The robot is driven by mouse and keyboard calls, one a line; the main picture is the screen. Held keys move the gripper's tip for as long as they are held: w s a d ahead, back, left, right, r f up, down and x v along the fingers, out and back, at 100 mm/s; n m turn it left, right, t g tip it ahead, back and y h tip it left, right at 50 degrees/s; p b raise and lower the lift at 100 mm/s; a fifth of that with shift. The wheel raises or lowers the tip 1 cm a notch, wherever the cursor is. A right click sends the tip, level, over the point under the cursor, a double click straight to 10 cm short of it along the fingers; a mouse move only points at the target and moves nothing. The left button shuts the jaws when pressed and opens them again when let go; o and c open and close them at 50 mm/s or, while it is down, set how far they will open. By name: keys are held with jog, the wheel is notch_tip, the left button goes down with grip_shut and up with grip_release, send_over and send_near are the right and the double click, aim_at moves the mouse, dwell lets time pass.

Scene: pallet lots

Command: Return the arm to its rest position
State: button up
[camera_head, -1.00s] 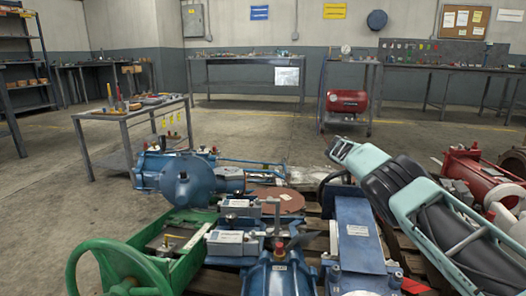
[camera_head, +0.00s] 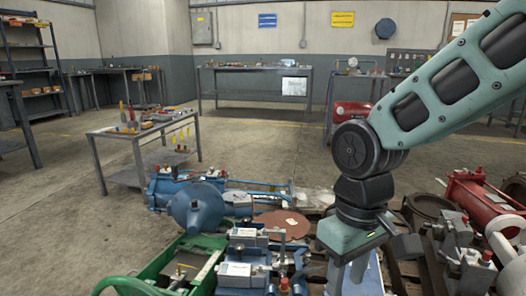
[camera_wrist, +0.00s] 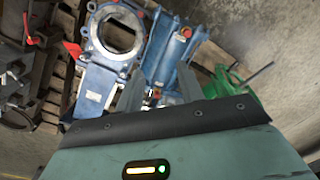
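My arm reaches in from the upper right of the head view, bent at a dark joint, with its end pointing down. My gripper (camera_head: 348,278) hangs over the pallet of machine parts, in front of a blue flat part (camera_head: 374,276). In the wrist view my gripper (camera_wrist: 160,88) shows two grey fingers apart with nothing held between them. A blue housing with a round opening (camera_wrist: 90,85) and a blue cylinder part lie below it.
A blue pump (camera_head: 190,205), a green frame with a handwheel (camera_head: 175,265) and a red part (camera_head: 480,195) crowd the pallets. A tool cart (camera_head: 130,135) stands at the left. Open concrete floor (camera_head: 265,150) lies beyond.

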jog(key=s+d+r+n+p, duration=0.1)
jog(key=s+p, duration=0.1)
jog(key=s, duration=1)
notch_tip(320, 180, up, 38)
jog(key=p, duration=3.7)
jog(key=shift+w+t+p, duration=0.3)
jog(key=shift+t+p, duration=0.1)
jog(key=shift+d+f, duration=0.1)
jog(key=shift+d, duration=0.05)
